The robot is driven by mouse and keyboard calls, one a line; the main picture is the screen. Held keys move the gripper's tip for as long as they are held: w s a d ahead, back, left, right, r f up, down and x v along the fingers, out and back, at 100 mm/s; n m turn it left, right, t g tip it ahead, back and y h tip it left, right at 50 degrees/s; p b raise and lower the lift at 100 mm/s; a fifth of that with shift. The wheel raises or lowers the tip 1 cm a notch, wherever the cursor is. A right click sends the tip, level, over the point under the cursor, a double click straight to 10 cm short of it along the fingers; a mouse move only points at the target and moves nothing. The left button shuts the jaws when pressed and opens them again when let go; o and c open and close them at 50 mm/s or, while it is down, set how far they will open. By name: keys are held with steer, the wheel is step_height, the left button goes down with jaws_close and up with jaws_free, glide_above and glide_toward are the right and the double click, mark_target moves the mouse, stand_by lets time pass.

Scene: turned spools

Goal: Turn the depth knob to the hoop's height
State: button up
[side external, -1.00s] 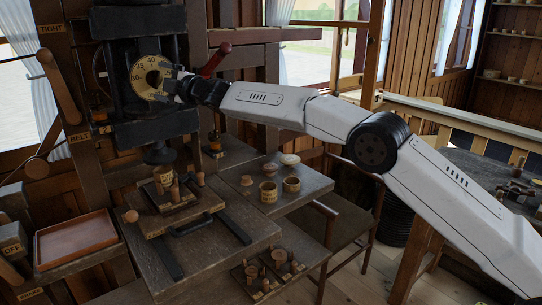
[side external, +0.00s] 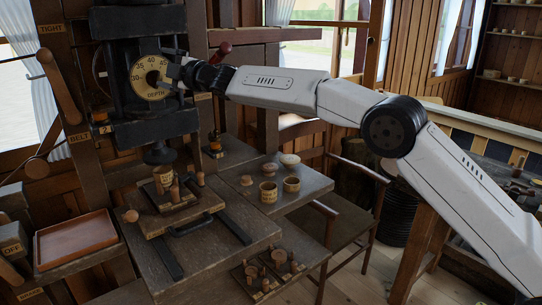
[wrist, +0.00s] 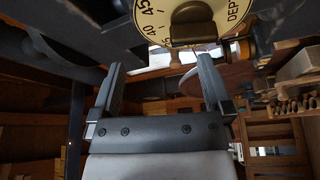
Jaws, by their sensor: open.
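The depth knob is a round cream dial (side external: 150,79) marked with numbers and the word DEPTH, on the front of the dark machine head. It also shows at the top of the wrist view (wrist: 217,13), with a dark grip bar (wrist: 193,32) across its middle. My gripper (side external: 174,70) is open and empty beside the dial's right edge. In the wrist view its two fingers (wrist: 158,70) stand apart, below the grip bar and clear of it. A small labelled cup (side external: 164,178) stands on the block under the head; I cannot make out the hoop.
A red-knobbed lever (side external: 217,57) stands just right of my gripper. Turned pieces and two cups (side external: 268,191) sit on the side shelf. An orange tray (side external: 76,240) lies at lower left. A chair (side external: 352,215) stands below my arm.

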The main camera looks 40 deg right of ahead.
steer(key=shift+r, duration=1.65)
steer(key=shift+r, duration=0.1)
steer(key=shift+c, duration=0.2)
steer(key=c, duration=0.7)
steer(key=shift+s+m, duration=0.1)
steer(key=shift+m, duration=0.6)
jaws_close()
steer(key=s+d+f+n+h, duration=0.1)
steer(key=s+d+f+n, duration=0.2)
steer(key=n, duration=1.4)
steer(key=s+d+f+n+h, duration=0.2)
steer(key=s+d+f+n, duration=0.2)
steer(key=n, duration=1.4)
steer(key=shift+s+d+f+t, duration=0.2)
steer(key=shift+f+t, duration=0.1)
steer(key=shift+f, duration=0.15)
